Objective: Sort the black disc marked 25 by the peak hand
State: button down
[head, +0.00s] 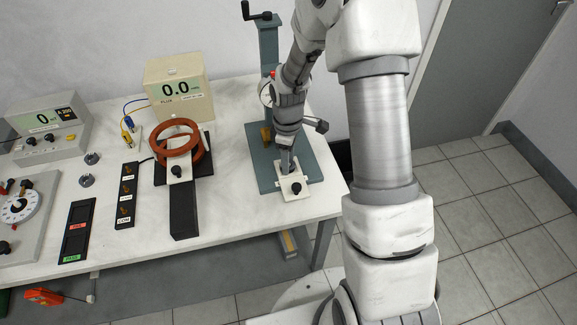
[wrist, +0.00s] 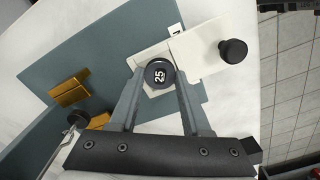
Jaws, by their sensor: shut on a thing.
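The black disc marked 25 (wrist: 160,74) lies face up at the notch of a white slide plate (wrist: 208,50) with a black knob. My gripper (wrist: 159,76) has a finger on each side of the disc and is shut on it. In the head view my gripper (head: 287,170) reaches down at the front of the teal stand (head: 268,45), over the white plate (head: 295,187); the disc is hidden there. The round gauge (head: 265,92) on the stand is partly behind my arm, so its hands cannot be read.
A black tray (head: 65,245) with red and green labels lies at the front left. Beside it is a black strip (head: 126,190) with several brass pieces. An orange coil (head: 176,137) stands before the FLUX meter (head: 180,90), which reads 0.0. The table's right edge is close to the stand.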

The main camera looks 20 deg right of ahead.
jog(key=shift+r+p, duration=1.4)
jog(key=shift+r, duration=0.6)
